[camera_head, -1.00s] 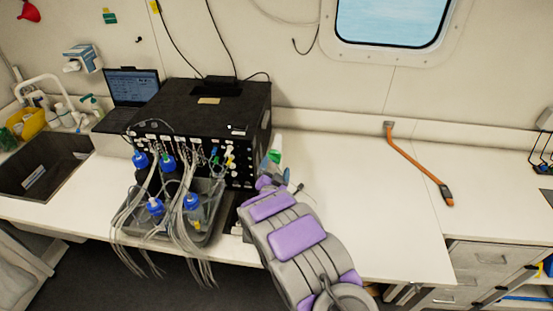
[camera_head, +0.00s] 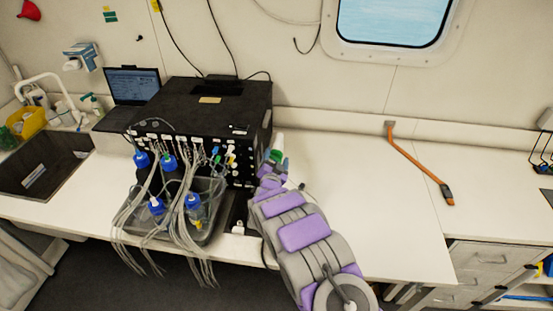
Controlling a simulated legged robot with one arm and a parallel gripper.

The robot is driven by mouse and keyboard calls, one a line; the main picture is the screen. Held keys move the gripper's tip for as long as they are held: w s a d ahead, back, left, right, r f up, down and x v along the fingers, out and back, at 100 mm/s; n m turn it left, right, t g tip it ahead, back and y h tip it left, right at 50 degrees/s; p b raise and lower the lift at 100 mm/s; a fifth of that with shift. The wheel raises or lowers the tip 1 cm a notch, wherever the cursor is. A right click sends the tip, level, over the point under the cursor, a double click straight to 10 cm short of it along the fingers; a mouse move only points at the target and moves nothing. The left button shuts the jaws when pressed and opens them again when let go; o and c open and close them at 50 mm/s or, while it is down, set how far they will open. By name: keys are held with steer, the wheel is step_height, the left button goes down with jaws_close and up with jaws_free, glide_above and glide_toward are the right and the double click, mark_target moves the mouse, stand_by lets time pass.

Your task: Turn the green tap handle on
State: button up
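A small green piece (camera_head: 85,97) shows beside the white tap (camera_head: 42,80) at the back of the sink on the left. It looks like the green tap handle, but it is too small to tell how it is turned. My gripper (camera_head: 270,167) is at the far end of my purple and grey arm, just right of the black box's front corner. It is well to the right of the sink and apart from the tap. Its fingers cannot be made out, so I cannot tell if it is open.
The black box (camera_head: 190,103) with tubes stands between my arm and the sink (camera_head: 22,180). A grey tray (camera_head: 214,205) holds blue-capped bottles in front. A white and green object (camera_head: 277,152) stands behind my gripper. An orange-handled tool (camera_head: 415,164) is at right. The right counter (camera_head: 375,215) is mostly clear.

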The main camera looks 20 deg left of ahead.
steer(key=shift+a+f, duration=0.1)
steer(key=shift+a, duration=0.4)
steer(key=c, duration=0.3)
steer(key=shift+w+d, duration=0.1)
steer(key=shift+d, duration=0.05)
steer(key=c, duration=0.4)
steer(key=shift+m+b, duration=0.7)
steer(key=shift+b, duration=0.15)
steer(key=shift+c, duration=0.3)
steer(key=shift+d+m, duration=0.15)
steer(key=shift+m, duration=0.25)
